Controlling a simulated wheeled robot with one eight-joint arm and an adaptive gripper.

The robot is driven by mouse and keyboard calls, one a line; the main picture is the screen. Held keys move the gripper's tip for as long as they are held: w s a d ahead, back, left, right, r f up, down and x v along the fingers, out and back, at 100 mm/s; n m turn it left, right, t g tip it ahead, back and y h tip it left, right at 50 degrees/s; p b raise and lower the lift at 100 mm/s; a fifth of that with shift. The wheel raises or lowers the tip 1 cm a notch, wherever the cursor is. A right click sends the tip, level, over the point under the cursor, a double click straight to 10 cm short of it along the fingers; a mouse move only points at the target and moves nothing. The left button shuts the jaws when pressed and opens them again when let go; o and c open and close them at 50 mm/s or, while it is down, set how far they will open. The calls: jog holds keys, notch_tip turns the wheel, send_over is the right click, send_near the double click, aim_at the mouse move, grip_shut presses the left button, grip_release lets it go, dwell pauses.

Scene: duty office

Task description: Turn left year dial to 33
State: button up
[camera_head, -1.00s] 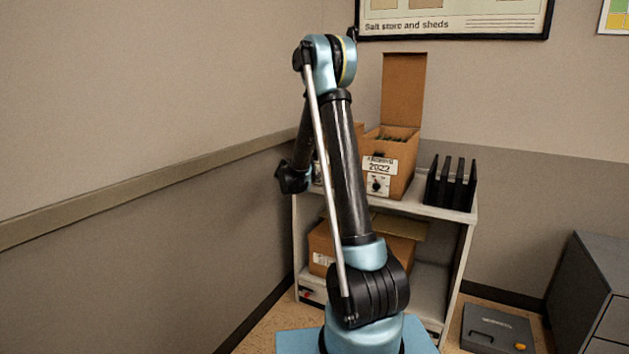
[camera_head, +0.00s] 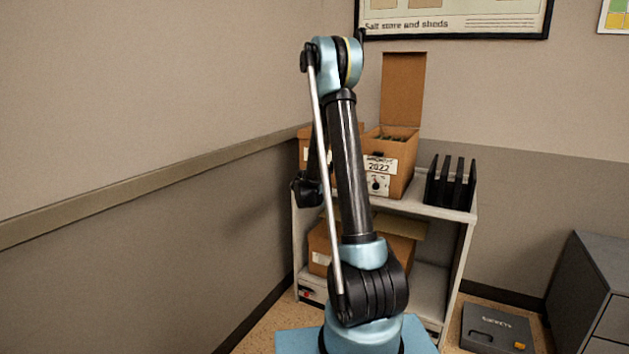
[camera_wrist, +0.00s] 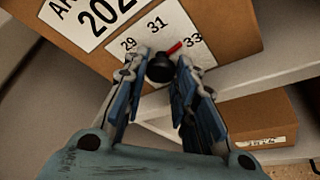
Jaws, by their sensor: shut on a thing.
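In the wrist view, my gripper (camera_wrist: 165,68) is shut on a black dial knob (camera_wrist: 159,72), with one finger on each side of it. The knob has a red pointer (camera_wrist: 175,47). It points up and right, between 31 and 33, closer to the 33 mark (camera_wrist: 193,40). The white dial plate (camera_wrist: 172,22) also shows 29. It sits on a brown box front (camera_wrist: 190,8) below a label whose year is cut off by the picture edge. In the head view, the left archive box (camera_head: 303,150) is mostly hidden behind my arm, and my gripper is hidden there.
An open box labelled 2022 (camera_head: 400,170) with its own dial stands beside it on the shelf unit (camera_head: 455,215). A black file rack (camera_head: 450,185) stands at the right. More boxes (camera_head: 320,250) are on the lower shelf. A wall lies close on the left.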

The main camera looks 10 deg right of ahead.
jog(key=shift+s+m+t, duration=0.1)
jog(key=shift+m+t, duration=0.3)
jog(key=shift+m, duration=0.3)
jog(key=shift+f, duration=0.1)
jog(key=o, duration=1.1)
jog(key=shift+c, duration=0.2)
jog(key=v, duration=1.1)
jog(key=shift+s, duration=0.45)
